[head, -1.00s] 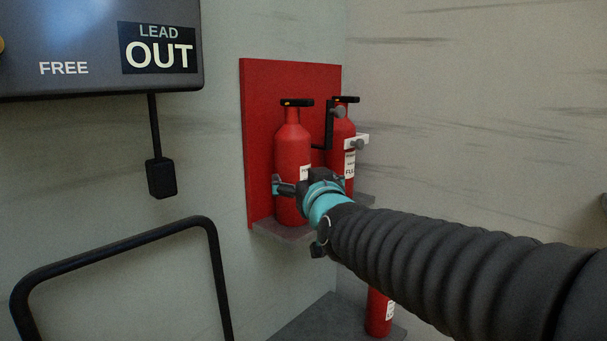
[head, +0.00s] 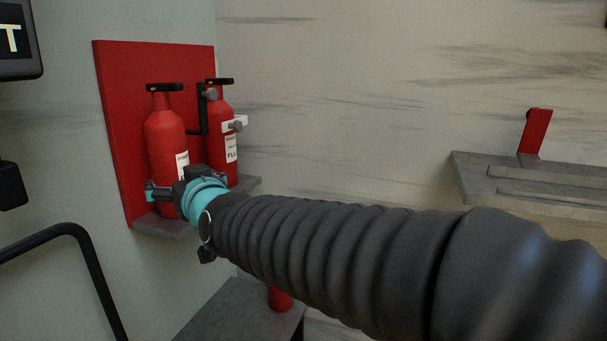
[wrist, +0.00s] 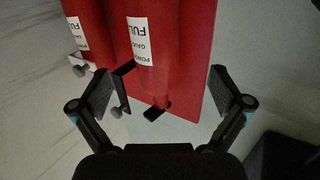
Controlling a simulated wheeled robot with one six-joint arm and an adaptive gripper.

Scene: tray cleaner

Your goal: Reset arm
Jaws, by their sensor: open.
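My arm reaches in from the right in the head view, a dark ribbed sleeve with a teal ring near its end. My gripper (wrist: 161,95) is open in the wrist view, its two fingers spread wide. A red fire extinguisher (wrist: 170,60) with a "FULL" label shows between and beyond the fingers, with no visible grip on it. In the head view, this near extinguisher (head: 165,132) stands upright on a grey shelf, with my gripper in front of its lower part. A second extinguisher (head: 222,118) stands beside it, behind a black bracket with a white tab.
A red backboard (head: 120,120) is behind the extinguishers. Another red cylinder (head: 280,299) stands lower on a grey surface (head: 235,315), partly hidden by my arm. A black rail (head: 85,260) is at left. A grey ledge (head: 480,180) with a red upright piece (head: 535,131) is at right.

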